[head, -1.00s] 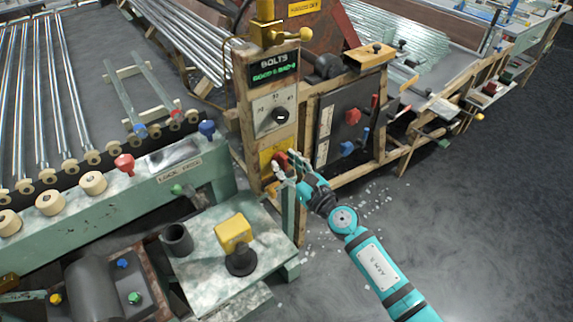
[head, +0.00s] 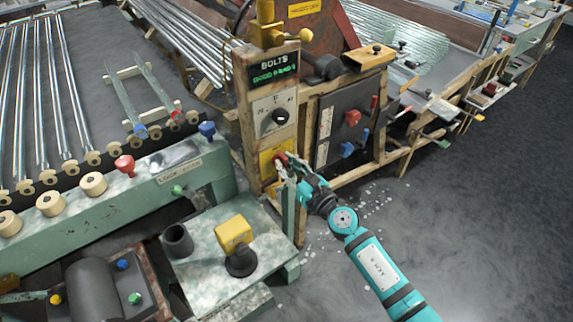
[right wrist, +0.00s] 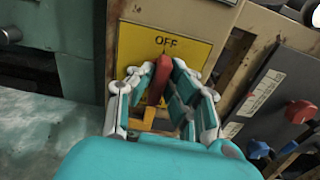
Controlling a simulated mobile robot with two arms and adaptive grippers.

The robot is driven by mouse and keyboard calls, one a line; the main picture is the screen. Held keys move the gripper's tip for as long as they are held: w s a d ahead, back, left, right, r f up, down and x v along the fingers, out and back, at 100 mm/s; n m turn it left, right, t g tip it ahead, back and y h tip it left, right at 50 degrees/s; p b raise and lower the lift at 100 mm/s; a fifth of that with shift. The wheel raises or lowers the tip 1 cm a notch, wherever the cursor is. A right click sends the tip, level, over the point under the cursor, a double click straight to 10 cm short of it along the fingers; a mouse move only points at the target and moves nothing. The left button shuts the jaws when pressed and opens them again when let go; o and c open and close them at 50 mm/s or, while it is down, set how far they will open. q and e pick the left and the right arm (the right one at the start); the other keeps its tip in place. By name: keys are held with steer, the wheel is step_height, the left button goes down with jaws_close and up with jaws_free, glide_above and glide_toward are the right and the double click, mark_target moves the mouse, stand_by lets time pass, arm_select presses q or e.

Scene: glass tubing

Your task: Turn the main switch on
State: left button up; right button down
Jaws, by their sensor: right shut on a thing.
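The main switch is a red handle (right wrist: 158,82) on a yellow plate (right wrist: 190,48) marked OFF at its top. In the right wrist view the handle's upper end is just below the OFF label, and the handle tilts slightly. My right gripper (right wrist: 155,95) is shut on the handle, with a finger on each side. In the head view the yellow plate (head: 270,155) is low on the wooden post, and my right gripper (head: 284,165) is in front of it, hiding part of the handle. My left gripper is not in view.
A dial panel (head: 287,101) and a BOLTS display (head: 274,68) are above the plate. A dark panel (head: 338,115) with red and blue knobs stands to the right. A green table (head: 200,285) with a yellow-topped device (head: 234,232) is at lower left. Open floor lies to the right.

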steer(key=m+p, duration=0.1)
steer(key=m, duration=0.3)
steer(key=shift+w+d+m, duration=0.1)
steer(key=shift+m, duration=0.2)
steer(key=shift+w+d+f+m+p, duration=0.15)
steer(key=shift+m+p, duration=0.3)
steer(key=shift+m, duration=1.65)
steer(key=shift+s+f+m+p, duration=0.15)
steer(key=shift+m+p, duration=0.3)
steer(key=shift+m, duration=1.65)
steer(key=shift+w+d+f+m+p, duration=0.15)
steer(key=shift+m+p, duration=0.3)
steer(key=shift+m, duration=1.65)
steer(key=shift+a, duration=0.1)
steer(key=c, duration=1.3)
jaws_free()
